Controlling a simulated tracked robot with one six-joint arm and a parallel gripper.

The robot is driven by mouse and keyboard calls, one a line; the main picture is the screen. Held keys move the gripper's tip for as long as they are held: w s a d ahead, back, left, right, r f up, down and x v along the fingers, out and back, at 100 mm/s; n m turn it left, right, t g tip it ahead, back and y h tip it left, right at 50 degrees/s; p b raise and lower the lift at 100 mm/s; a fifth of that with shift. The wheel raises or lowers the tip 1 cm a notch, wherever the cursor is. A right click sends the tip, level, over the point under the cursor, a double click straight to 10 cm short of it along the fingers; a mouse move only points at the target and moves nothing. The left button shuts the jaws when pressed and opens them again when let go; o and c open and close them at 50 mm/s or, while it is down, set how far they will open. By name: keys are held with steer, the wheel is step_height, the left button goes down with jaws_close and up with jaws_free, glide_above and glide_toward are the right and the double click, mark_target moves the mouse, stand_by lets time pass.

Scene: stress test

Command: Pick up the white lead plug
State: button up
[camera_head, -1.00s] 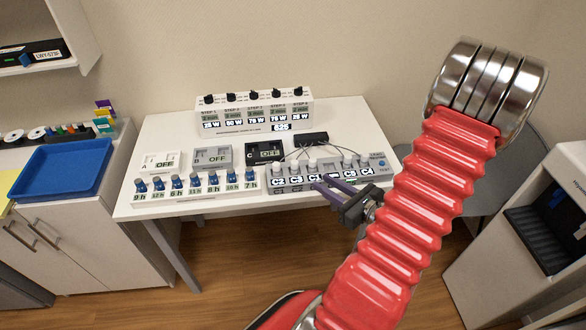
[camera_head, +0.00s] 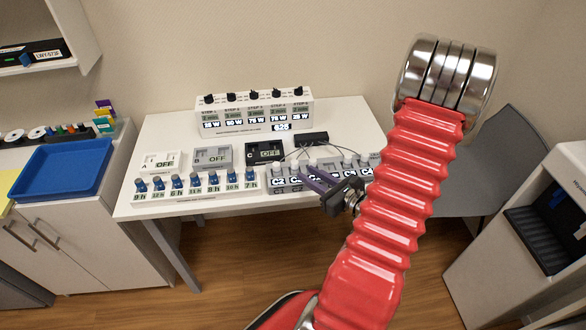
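The grey lead box (camera_head: 272,187) stands at the right front of the white table, with labels such as C2 and C4. Several white plugs stand in a row along it, one at its left end (camera_head: 277,169) and one near its right end (camera_head: 363,160). Thin leads run from the row to a black block (camera_head: 312,138) behind it. My gripper (camera_head: 304,175) has two purple fingers, apart and seemingly empty, over the middle of the box. They hide some labels there. Whether a fingertip touches a plug, I cannot tell.
Left of the lead box is a rack of blue-topped vials (camera_head: 195,185). Behind stand OFF-display units A, B and C (camera_head: 263,152) and a white step panel (camera_head: 254,114). A blue tray (camera_head: 62,170) lies on the left cabinet. The table's left corner is clear.

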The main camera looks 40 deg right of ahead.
mark_target(297, 166)
steer(key=shift+w+f, duration=0.25)
steer(key=shift+w, duration=1.05)
steer(key=shift+w+d+f, duration=0.1)
steer(key=shift+w+f, duration=0.1)
steer(key=shift+w, duration=1.1)
steer(key=shift+w+d+f, duration=0.1)
steer(key=shift+w+f, duration=0.1)
steer(key=shift+w, duration=1.05)
steer(key=shift+c, duration=0.2)
jaws_close()
